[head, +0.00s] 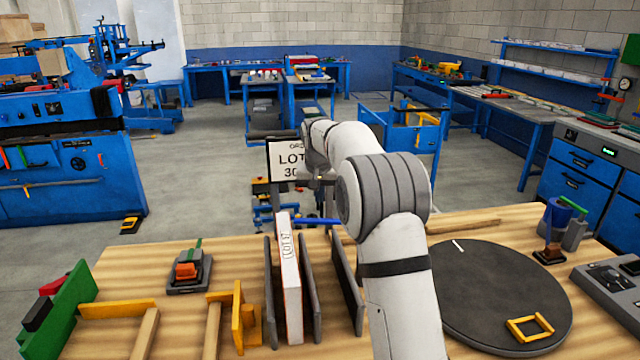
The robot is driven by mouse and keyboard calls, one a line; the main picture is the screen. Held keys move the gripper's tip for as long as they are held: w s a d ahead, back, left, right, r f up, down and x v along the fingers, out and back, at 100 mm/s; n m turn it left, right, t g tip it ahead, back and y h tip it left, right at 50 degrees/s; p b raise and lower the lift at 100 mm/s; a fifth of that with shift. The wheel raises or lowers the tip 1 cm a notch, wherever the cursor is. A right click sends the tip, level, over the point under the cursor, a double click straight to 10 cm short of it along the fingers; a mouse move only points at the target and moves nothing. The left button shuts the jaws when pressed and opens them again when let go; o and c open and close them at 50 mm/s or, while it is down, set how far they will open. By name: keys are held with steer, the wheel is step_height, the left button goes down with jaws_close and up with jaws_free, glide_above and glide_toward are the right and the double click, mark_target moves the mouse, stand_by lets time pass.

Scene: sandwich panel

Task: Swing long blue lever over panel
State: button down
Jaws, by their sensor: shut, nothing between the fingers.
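The sandwich panel (289,285), white with a reddish edge and printed lettering, stands upright between dark grey plates (312,290) on the wooden bench. A long blue lever (318,222) lies roughly level at the height of the panel's top. Its left end is beside the panel's upper right edge; I cannot tell whether they touch. Its right end runs toward my arm, which may hide part of it. My arm rises from the bench front and reaches away above the bench.
A lot sign (287,160) stands behind the panel. A dark round turntable (480,290) with a yellow frame (530,328) is to the right. A grey clamp with an orange block (187,271) and yellow stops (238,315) are left. Another grey plate (346,285) stands by my arm.

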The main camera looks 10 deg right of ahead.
steer(key=s+f, duration=0.2)
steer(key=f+p, duration=0.1)
steer(key=shift+s+a+f, duration=0.3)
steer(key=shift+s, duration=0.1)
steer(key=shift+a, duration=0.1)
